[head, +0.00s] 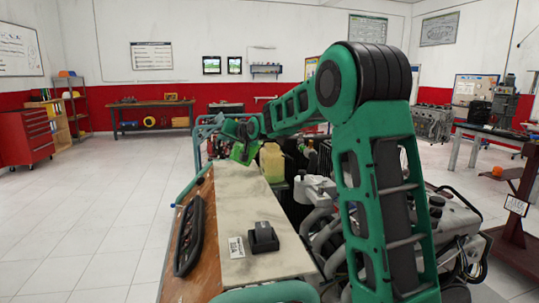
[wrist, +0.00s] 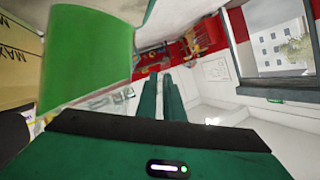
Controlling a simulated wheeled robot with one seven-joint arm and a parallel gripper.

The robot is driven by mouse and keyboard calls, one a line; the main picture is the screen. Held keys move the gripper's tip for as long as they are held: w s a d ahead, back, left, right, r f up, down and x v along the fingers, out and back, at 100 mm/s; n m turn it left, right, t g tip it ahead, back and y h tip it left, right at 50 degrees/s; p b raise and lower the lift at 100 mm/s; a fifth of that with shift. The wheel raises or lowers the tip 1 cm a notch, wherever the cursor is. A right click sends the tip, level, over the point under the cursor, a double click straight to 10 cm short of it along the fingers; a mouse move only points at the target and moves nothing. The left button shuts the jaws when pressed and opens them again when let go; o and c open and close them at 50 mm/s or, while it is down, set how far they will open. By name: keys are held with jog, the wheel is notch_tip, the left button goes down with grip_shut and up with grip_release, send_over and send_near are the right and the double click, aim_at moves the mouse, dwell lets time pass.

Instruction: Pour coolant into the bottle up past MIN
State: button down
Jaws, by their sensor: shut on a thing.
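The bright green coolant container (head: 242,152) is beside the bottle in the head view and fills the upper left of the wrist view (wrist: 90,60). My gripper (wrist: 164,78) is shut on it; its two fingers are close together, and the grip point itself is not clear. The pale yellow, translucent bottle (head: 271,163) stands just right of the container in the head view. In the wrist view its side with a sideways MAX mark (wrist: 14,68) shows at the left edge. The MIN mark, the liquid level and any stream are not visible.
Hoses and engine parts crowd the right of the bottle. A red tool cabinet (head: 27,136) stands far left. The floor at left is clear.

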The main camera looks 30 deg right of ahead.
jog(key=shift+d+r+m+y+p, duration=0.3)
jog(key=shift+d+r+m+p, duration=0.1)
jog(key=shift+d+r+p, duration=0.4)
jog(key=shift+d+r+m+y+p, duration=0.2)
jog(key=shift+d+r+m+p, duration=0.25)
jog(key=shift+r+p, duration=0.3)
jog(key=shift+d+r+m+y+p, duration=0.2)
jog(key=shift+r+m+p, duration=0.4)
jog(key=shift+r, duration=0.25)
dwell(0.4)
jog(key=shift+d+r, duration=0.15)
jog(key=shift+d, duration=0.1)
jog(key=shift+w+d+r+m+t, duration=0.2)
jog(key=shift+d+r+m+t, duration=0.1)
jog(key=shift+d+r+m, duration=0.1)
dwell(0.7)
jog(key=shift+s+d+y, duration=0.1)
jog(key=shift+d+y, duration=0.2)
jog(key=shift+d+r+m, duration=0.25)
jog(key=shift+d+m, duration=0.25)
jog(key=shift+m, duration=0.15)
dwell(0.9)
jog(key=a+f+n+h+b, duration=0.2)
jog(key=a+f+n, duration=0.3)
jog(key=a+f, duration=0.1)
jog(key=shift+f+n+b, duration=0.35)
jog(key=shift+f+n, duration=0.05)
jog(key=shift+f, duration=0.4)
